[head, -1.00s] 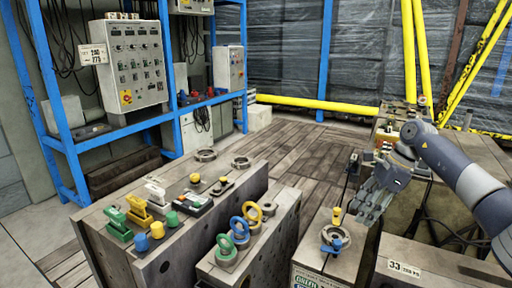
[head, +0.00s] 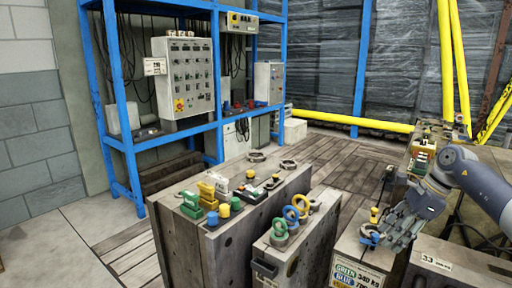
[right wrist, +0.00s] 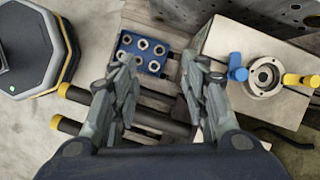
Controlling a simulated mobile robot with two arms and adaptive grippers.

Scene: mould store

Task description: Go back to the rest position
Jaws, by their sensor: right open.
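My right gripper (head: 400,226) is open and empty, at the right of the head view. Its two fingers also show spread apart in the right wrist view (right wrist: 162,80), with nothing between them. In the head view it hangs close beside the metal ring with blue and yellow parts (head: 370,237) on a mould block. That ring also shows in the right wrist view (right wrist: 264,77), right of the fingers and apart from them. My left gripper is not in view.
Mould blocks (head: 182,250) with coloured rings and clamps stand in the middle. A blue rack (head: 130,165) holds a control cabinet (head: 184,80). Yellow poles (head: 447,60) stand at right. Below the gripper are a blue holed plate (right wrist: 164,58) and dark rods (right wrist: 150,113). Bare floor lies left.

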